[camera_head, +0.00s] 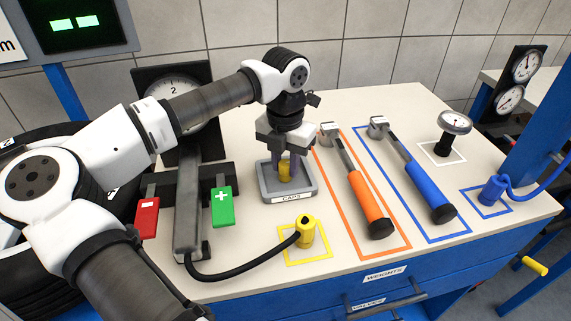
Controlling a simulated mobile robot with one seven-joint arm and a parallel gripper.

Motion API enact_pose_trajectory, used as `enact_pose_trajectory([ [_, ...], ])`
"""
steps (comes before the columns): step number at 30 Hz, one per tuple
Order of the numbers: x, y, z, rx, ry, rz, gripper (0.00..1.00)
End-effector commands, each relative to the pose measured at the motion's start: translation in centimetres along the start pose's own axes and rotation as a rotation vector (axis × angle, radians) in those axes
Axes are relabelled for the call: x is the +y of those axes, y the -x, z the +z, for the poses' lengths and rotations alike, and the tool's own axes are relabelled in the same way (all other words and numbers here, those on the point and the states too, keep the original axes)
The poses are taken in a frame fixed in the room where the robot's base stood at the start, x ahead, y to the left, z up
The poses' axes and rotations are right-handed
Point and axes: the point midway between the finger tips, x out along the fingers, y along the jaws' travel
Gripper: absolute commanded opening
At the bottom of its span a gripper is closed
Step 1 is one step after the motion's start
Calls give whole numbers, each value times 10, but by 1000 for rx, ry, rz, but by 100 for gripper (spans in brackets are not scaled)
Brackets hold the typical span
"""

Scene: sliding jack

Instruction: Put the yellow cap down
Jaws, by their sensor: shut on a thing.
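The yellow cap (285,169) is small and sits between the fingers of my gripper (286,161). My gripper points down and is shut on the cap, over the grey tray labelled CAPS (307,190). The cap's lower end is at or just above the tray floor; I cannot tell whether it touches. The fingers hide part of the cap's sides.
A yellow connector (305,232) with a black hose stands in a yellow square in front of the tray. Orange-handled (368,203) and blue-handled (430,190) tools lie to the right. Red (147,217) and green (222,207) tags are at left.

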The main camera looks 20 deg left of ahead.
Motion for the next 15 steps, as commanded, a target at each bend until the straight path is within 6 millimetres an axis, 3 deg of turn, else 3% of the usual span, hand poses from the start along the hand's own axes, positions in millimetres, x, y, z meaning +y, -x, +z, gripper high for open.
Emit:
enact_pose_trajectory([
  [6,0,-5,0,0,0,0,0],
  [7,0,-3,0,0,0,0,30],
  [11,0,-3,0,0,0,0,47],
  [15,0,-3,0,0,0,0,48],
])
